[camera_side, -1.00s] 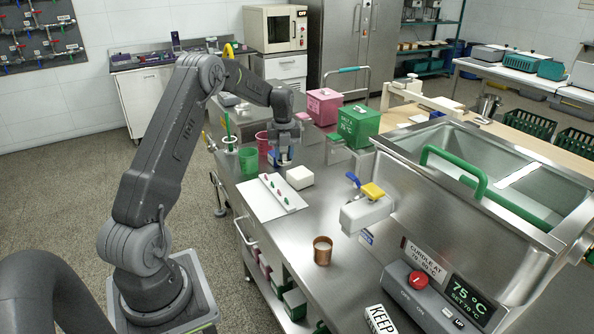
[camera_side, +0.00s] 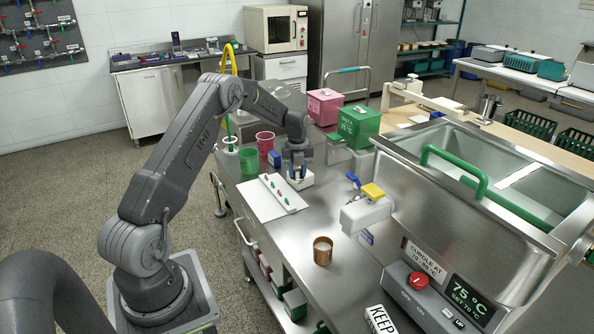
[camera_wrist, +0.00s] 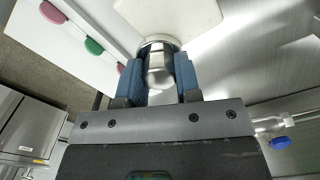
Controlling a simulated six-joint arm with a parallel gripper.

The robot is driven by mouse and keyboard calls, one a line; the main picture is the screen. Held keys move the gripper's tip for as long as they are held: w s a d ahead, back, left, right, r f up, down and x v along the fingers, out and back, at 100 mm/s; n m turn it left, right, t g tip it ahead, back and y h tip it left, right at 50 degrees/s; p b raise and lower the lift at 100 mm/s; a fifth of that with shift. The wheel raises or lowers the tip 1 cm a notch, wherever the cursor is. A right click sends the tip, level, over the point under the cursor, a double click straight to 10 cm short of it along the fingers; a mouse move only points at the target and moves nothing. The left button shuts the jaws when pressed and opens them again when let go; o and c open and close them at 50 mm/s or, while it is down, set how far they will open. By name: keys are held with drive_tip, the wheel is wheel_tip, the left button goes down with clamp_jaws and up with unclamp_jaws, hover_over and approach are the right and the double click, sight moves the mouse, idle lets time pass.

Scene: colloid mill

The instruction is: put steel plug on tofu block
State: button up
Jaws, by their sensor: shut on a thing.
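My gripper (camera_wrist: 159,78) has two blue fingers shut on the steel plug (camera_wrist: 160,65), a shiny rounded metal piece, in the wrist view. The white tofu block (camera_wrist: 172,14) lies just past the plug at the top of that view. In the side view my gripper (camera_side: 297,172) is down at the tofu block (camera_side: 303,182), which is partly hidden by the fingers. The plug is not clearly visible there. I cannot tell whether the plug touches the tofu.
A white board (camera_side: 263,200) with pink and green pegs lies just left of the tofu. A green cup (camera_side: 249,161), a pink cup (camera_side: 265,141) and a small blue object (camera_side: 275,158) stand behind.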

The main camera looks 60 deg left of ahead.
sight(297, 170)
drive_tip(key=o, duration=1)
drive_tip(key=shift+f, duration=0.1)
drive_tip(key=shift+c, duration=0.2)
wheel_tip(297, 170, up, 12)
drive_tip(key=s+d+r+n+t, duration=0.1)
drive_tip(key=s+d+r+n, duration=0.35)
drive_tip(key=d+r, duration=0.4)
drive_tip(key=s+d+r+n+t, duration=0.1)
drive_tip(key=s+d+r+n, duration=0.35)
drive_tip(key=d, duration=0.75)
drive_tip(key=s+d+n+t, duration=0.3)
drive_tip(key=s+d+n, duration=1)
drive_tip(key=s, duration=0.4)
drive_tip(key=shift+s+d+f+t, duration=0.3)
drive_tip(key=shift+s+d+f, duration=0.05)
drive_tip(key=shift+d+f, duration=0.1)
